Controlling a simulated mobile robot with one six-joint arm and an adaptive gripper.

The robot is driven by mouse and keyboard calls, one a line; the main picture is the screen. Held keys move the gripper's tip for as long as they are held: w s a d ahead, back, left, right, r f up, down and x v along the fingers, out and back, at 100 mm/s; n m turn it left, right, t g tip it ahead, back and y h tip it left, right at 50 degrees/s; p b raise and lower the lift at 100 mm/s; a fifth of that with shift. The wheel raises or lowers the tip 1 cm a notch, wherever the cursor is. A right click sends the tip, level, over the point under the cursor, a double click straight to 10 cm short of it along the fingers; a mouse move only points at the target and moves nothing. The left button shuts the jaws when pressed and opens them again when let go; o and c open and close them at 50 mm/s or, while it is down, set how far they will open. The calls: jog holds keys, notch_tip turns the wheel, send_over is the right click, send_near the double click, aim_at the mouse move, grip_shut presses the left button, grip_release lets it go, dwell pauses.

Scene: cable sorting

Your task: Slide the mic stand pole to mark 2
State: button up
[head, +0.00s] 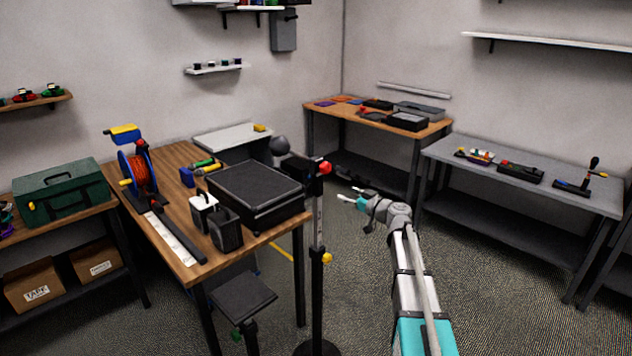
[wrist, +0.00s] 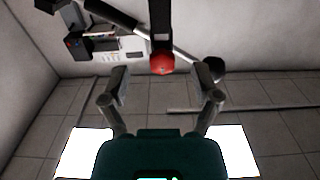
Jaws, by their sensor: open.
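The mic stand pole (head: 318,215) stands upright on a round black base (head: 316,348) in front of the wooden workbench. Its upper part carries a pale strip with marks too small to read. A black block with a red knob (head: 324,168) sits at the top, and a yellow knob (head: 327,258) sits lower down. A dark ball-shaped mic head (head: 280,145) shows at upper left. My gripper (head: 350,198) is open and empty, to the right of the pole and a little below the red knob. In the wrist view the red knob (wrist: 162,65) appears between the spread fingers, apparently untouched.
The wooden workbench (head: 184,262) holds a black case (head: 258,192), a cable reel (head: 138,170) and two small dark and white cases. A grey bench (head: 540,190) with tools stands at right. Open floor lies between the stand and that bench.

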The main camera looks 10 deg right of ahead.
aim_at(321, 181)
jog(key=shift+a, duration=0.1)
jog(key=x, duration=1.3)
jog(key=shift+w+a, duration=0.2)
jog(key=shift+w, duration=0.15)
grip_shut()
dwell(0.4)
